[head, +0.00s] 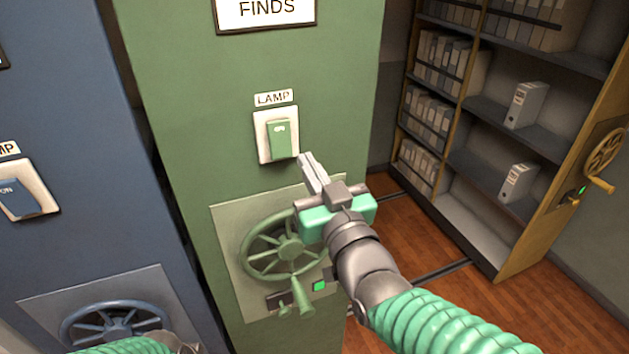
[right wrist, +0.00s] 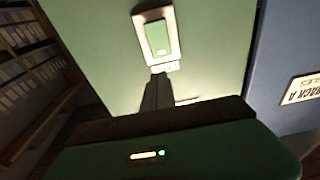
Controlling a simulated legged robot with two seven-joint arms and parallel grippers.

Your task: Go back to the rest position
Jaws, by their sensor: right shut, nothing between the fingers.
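My right gripper (head: 309,166) is raised in front of the green shelf end panel, just below and right of the lamp switch (head: 281,139). Its fingers are together with nothing between them. The switch is a green rocker in a white frame under a "LAMP" label. In the right wrist view the switch (right wrist: 159,38) lies just beyond the fingertips (right wrist: 158,80); I cannot tell whether they touch it. Of my left arm only a green sleeve piece shows at the bottom left of the head view; its gripper is out of sight.
A green handwheel (head: 289,249) with a handle and a green light sits below the switch, close to my right arm. A blue panel (head: 75,130) with its own switch (head: 22,190) and wheel is at left. Shelves (head: 545,140) with binders stand at right, beyond open wooden floor with rails.

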